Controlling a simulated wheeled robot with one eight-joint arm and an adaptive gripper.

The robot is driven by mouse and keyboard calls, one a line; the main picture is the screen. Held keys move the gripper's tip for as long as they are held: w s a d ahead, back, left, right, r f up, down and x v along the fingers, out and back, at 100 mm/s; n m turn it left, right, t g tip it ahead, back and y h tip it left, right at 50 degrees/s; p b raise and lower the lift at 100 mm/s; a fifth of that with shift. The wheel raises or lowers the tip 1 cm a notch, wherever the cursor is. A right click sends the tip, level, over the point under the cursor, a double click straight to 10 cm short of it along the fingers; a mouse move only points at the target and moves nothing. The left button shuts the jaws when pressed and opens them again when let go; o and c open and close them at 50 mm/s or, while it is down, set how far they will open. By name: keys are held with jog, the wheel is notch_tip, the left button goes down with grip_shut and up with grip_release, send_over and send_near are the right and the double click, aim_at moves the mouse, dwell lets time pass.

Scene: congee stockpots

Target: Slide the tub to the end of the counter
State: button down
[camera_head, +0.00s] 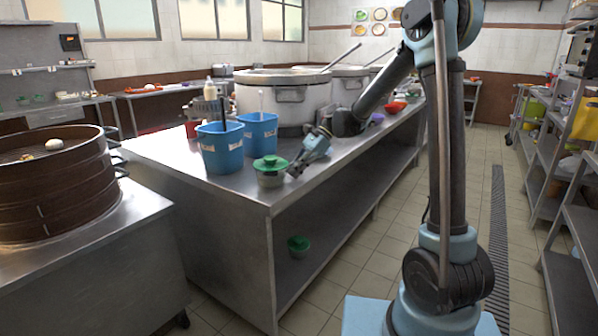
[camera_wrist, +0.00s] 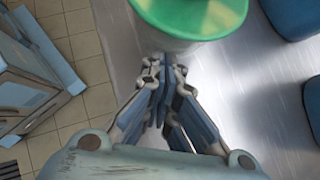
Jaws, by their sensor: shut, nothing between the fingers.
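The tub (camera_head: 270,179) is pale and round with a green lid. It stands upright on the steel counter (camera_head: 231,185), close to the counter's near end and its right-hand edge. It also shows at the top of the wrist view (camera_wrist: 192,14), partly cut off by the frame. My gripper (camera_head: 294,172) is low over the counter, just to the right of and behind the tub in the head view. In the wrist view, the fingertips (camera_wrist: 164,66) are together and empty, right beside the tub's side. I cannot tell whether they touch it.
Two blue buckets (camera_head: 220,148) (camera_head: 260,131) stand behind the tub. Large stockpots (camera_head: 283,96) stand farther back. Another green-lidded tub (camera_head: 298,247) sits on the lower shelf. A steamer (camera_head: 55,190) stands at left. The counter's near corner is clear.

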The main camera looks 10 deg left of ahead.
aim_at(286, 171)
jog(key=shift+s+a, duration=1.2)
jog(key=shift+a, duration=0.25)
